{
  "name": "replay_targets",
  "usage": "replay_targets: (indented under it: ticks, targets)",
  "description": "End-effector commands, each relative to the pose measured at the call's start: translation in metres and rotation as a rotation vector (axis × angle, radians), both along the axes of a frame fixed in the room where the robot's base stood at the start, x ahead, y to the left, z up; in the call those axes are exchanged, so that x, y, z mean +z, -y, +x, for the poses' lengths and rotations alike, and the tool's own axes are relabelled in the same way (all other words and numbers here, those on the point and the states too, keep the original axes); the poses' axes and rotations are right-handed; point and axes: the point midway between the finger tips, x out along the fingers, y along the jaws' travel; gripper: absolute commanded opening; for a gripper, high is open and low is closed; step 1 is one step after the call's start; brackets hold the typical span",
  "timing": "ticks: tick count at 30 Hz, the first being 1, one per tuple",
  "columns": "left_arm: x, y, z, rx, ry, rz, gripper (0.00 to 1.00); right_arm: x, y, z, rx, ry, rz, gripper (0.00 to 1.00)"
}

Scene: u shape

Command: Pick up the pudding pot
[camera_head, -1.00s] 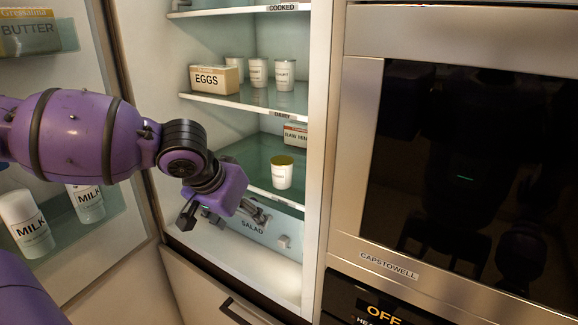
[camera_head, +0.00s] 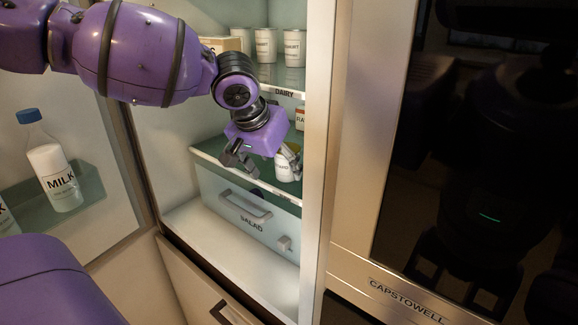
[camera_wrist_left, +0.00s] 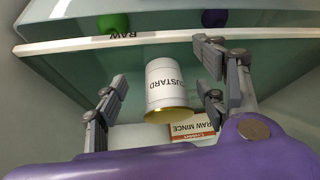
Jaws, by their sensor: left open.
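A small white pot (camera_head: 284,168) labelled custard, the only pudding-like pot I can read, stands on the fridge's lower shelf (camera_head: 232,166). In the left wrist view the pot (camera_wrist_left: 165,85) appears upside down, with its gold lid towards my gripper. My left gripper (camera_head: 264,163) is open at this shelf, and its fingers partly cover the pot in the head view. In the left wrist view the pot lies between the spread fingers of my left gripper (camera_wrist_left: 163,88), with gaps on both sides. My right gripper is not in view.
A raw mince box (camera_wrist_left: 190,128) is close beside the pot. Yoghurt pots (camera_head: 294,46) stand on the dairy shelf above. A salad drawer (camera_head: 232,212) is below. The fridge's right side wall (camera_head: 318,150) is close. Milk bottles (camera_head: 52,172) stand in the open door.

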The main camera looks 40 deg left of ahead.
Motion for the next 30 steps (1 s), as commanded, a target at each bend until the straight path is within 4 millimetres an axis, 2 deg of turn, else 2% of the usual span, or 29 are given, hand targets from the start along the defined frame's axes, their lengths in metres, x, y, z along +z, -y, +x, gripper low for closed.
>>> replay_targets:
  ticks: [8, 20, 30]
  targets:
    - [-0.005, -0.006, 0.044, 0.001, -0.004, 0.003, 0.65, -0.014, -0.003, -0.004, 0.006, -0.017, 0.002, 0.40]
    - [-0.010, -0.006, 0.047, -0.001, 0.001, 0.001, 0.64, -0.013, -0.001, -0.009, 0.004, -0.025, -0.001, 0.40]
    - [-0.011, -0.006, 0.047, -0.001, 0.001, 0.001, 0.19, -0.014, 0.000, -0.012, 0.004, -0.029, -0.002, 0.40]
